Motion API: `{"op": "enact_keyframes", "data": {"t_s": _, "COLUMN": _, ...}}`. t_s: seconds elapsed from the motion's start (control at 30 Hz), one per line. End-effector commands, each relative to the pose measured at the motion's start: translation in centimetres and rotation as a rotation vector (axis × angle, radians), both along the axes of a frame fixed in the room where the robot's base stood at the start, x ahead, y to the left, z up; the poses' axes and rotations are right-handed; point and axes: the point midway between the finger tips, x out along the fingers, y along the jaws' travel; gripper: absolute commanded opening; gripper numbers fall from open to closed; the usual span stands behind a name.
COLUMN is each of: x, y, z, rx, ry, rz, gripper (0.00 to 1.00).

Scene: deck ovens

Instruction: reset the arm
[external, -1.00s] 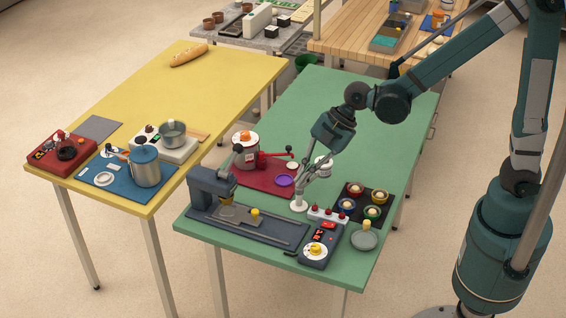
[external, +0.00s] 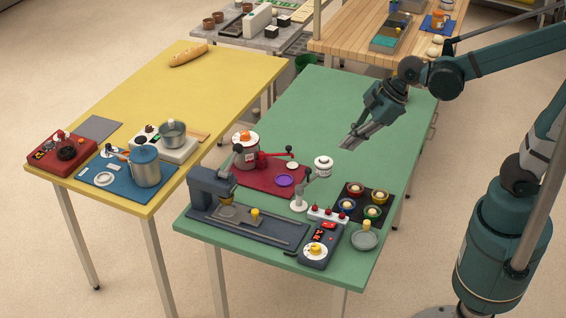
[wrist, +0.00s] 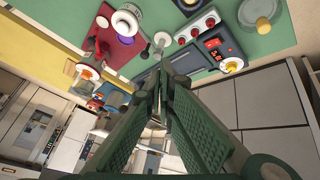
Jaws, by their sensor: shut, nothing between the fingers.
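My gripper (external: 350,143) is in the air above the bare middle of the green table (external: 300,105), behind the cluster of devices. Its fingers are together with nothing between them, and they point down and to the left. In the wrist view the two dark fingers (wrist: 160,110) meet near the middle. A white stand with a round white head (external: 323,165) is on the table below and left of the fingertips, apart from them.
A dark press (external: 210,187), a red mat (external: 258,181), a control box with a yellow knob (external: 320,245) and a black tray of small bowls (external: 350,190) crowd the table's near end. A yellow table (external: 135,90) stands at left. The green table's far half is clear.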

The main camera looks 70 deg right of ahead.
Motion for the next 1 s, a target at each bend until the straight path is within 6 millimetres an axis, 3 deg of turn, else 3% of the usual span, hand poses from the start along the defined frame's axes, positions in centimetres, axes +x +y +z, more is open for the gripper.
{"op": "enact_keyframes", "data": {"t_s": 0.47, "x": -6.1, "y": -4.6, "z": 2.0, "rx": 0.091, "ry": 0.016, "rz": -0.320, "gripper": 0.00}}
{"op": "enact_keyframes", "data": {"t_s": 1.0, "x": -12.4, "y": -8.8, "z": 2.7, "rx": 0.204, "ry": 0.005, "rz": -0.652, "gripper": 0.00}}
